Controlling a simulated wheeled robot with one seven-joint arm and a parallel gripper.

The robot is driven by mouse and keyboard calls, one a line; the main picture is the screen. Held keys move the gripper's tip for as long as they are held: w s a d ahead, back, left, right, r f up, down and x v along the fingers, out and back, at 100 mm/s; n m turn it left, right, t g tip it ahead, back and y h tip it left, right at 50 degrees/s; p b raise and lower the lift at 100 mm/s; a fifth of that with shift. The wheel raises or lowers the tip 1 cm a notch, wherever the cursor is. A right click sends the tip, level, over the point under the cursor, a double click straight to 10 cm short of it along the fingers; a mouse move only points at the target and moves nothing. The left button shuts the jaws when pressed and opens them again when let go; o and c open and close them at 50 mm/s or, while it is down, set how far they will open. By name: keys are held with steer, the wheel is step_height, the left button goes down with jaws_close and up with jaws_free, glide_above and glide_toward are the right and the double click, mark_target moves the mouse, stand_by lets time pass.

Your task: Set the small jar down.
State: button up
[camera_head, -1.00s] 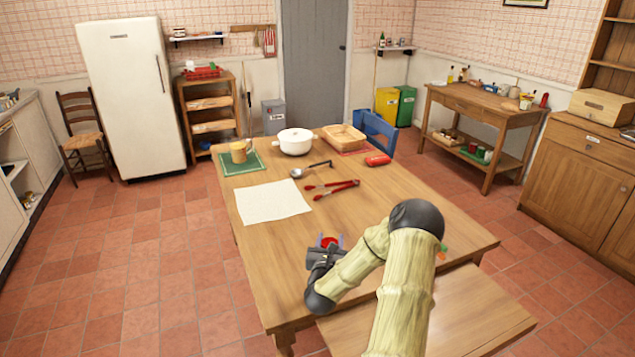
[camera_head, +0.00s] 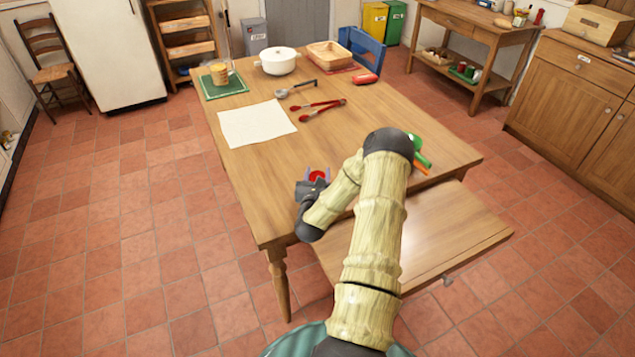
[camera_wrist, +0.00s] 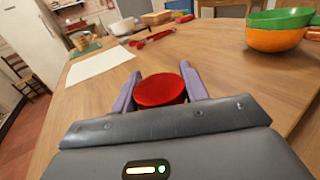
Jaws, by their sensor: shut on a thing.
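The small jar shows as a round red lid (camera_wrist: 160,90) between the two purple fingers of my gripper (camera_wrist: 158,88) in the wrist view. My gripper is shut on it, and the fingers hide its sides. In the head view the red jar (camera_head: 317,176) is small, held in my gripper (camera_head: 316,174) over the front left part of the wooden table (camera_head: 265,190). The jar looks upright. I cannot tell whether its base touches the tabletop.
A white cloth (camera_head: 256,123), red tongs (camera_head: 322,108), a ladle (camera_head: 298,88), a white pot (camera_head: 279,60) and a mug (camera_head: 221,74) are farther back. Green and orange bowls (camera_wrist: 278,36) stand to the right. The wood around the gripper is clear.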

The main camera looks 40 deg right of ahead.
steer(key=shift+f, duration=1.85)
steer(key=shift+f, duration=0.2)
steer(key=o, duration=1.1)
steer(key=shift+r, duration=0.1)
